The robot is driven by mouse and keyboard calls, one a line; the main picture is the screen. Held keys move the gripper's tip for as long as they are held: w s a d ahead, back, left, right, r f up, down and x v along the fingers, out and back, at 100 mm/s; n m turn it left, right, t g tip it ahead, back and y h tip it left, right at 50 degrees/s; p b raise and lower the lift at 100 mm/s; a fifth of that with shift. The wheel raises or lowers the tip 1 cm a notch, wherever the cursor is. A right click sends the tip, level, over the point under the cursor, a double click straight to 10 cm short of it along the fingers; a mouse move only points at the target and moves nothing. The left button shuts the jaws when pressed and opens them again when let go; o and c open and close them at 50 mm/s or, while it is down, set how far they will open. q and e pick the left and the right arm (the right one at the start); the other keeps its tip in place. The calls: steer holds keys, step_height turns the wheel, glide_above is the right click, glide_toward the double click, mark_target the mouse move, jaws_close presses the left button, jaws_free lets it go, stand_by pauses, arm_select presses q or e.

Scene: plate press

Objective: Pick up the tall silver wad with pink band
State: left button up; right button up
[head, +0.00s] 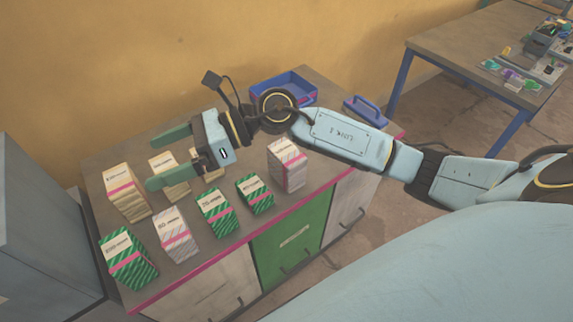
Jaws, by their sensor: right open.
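Two silver-striped wads with pink bands stand on the counter (215,258). One silver wad (288,166) is at the right, nearest my right arm's forearm, and looks tall. The other silver wad (176,236) stands in the front row between green wads. My right gripper (153,164) reaches in from the right, its green fingers open and pointing left. It is over the cream wads at the back left, apart from both silver wads, and appears empty. It partly hides the cream wads behind it. My left gripper is not in view.
Cream wads (126,193) stand at the back left. Green wads (127,258) stand along the front. A blue tray (290,83) and a smaller blue object (365,112) are behind my right arm. A grey cabinet (45,235) borders the left; a table (455,45) stands far right.

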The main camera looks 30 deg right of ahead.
steer(key=w+d+f+n+g+h, duration=0.2)
steer(key=d+f+n+h, duration=0.2)
steer(key=d+f+h, duration=0.25)
steer(key=n+h, duration=0.2)
steer(key=h, duration=0.7)
glide_above(287, 152)
steer(key=shift+g+h, duration=0.35)
steer(key=shift+g, duration=0.05)
step_height(287, 152, down, 8)
steer(key=shift+d, duration=0.15)
steer(key=shift+w+f, duration=0.1)
steer(key=shift+f, duration=2.8)
steer(key=c, duration=0.8)
steer(key=shift+o, duration=0.2)
step_height(287, 152, up, 10)
steer(key=shift+r, duration=0.1)
